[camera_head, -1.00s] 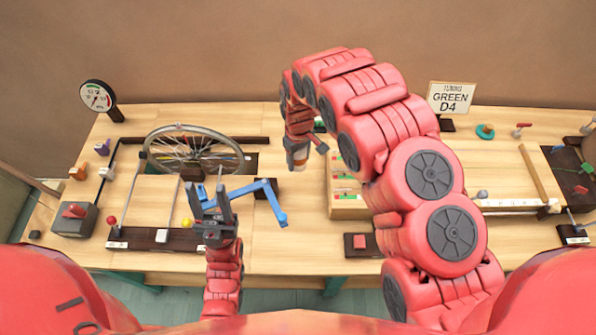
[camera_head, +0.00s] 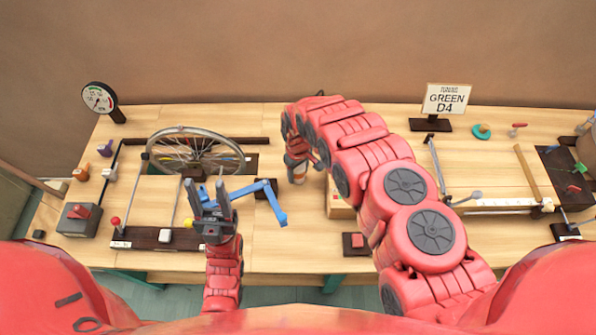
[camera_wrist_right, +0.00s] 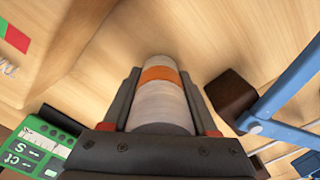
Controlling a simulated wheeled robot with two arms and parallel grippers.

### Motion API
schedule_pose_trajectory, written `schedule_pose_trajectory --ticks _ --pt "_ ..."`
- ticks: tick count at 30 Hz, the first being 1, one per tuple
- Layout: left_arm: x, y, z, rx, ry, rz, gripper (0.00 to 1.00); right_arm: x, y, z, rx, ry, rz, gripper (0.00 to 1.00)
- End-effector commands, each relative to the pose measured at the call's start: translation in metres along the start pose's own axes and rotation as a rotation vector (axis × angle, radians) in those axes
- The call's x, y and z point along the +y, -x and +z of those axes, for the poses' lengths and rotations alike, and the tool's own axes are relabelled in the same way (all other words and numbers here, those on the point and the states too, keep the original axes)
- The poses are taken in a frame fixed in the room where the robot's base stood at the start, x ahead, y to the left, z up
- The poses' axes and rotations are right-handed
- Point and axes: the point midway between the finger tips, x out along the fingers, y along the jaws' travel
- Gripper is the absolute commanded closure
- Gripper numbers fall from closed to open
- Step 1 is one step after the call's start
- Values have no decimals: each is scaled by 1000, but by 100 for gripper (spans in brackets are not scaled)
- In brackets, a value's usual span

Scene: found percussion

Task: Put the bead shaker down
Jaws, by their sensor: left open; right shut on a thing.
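The bead shaker (camera_wrist_right: 160,95) is a pale cylinder with an orange band, held between the fingers of my right gripper (camera_wrist_right: 165,100) in the right wrist view. The gripper is shut on it. In the head view the shaker (camera_head: 297,171) shows below my right gripper (camera_head: 297,158), over the bench between the blue crank and the wooden box. I cannot tell whether its lower end touches the bench. My left gripper (camera_head: 212,196) is open and empty, its fingers pointing up, in front of the wheel.
A blue crank (camera_head: 262,190) on a dark block stands left of the shaker. A wooden box (camera_head: 340,200) stands to the right, partly hidden by my right arm. A spoked wheel (camera_head: 180,155) is at the back left. Bare bench lies behind the shaker.

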Motion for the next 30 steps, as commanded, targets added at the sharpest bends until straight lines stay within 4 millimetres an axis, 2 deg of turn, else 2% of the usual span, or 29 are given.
schedule_pose_trajectory --ticks 4,5,9,10,22,30 --pt "0 3 1 0 0 0 50 0 -4 0 1 0 0 100" --pt "0 3 0 0 0 0 50 0 -4 0 1 0 0 39" --pt "0 2 0 0 0 0 50 0 -3 0 0 0 0 14" --pt "0 2 0 0 0 0 50 0 -3 0 0 0 0 11" --pt "0 2 0 0 0 0 50 0 3 0 0 0 -1 11" --pt "1 12 2 0 0 0 50 1 35 -2 3 1 3 11"
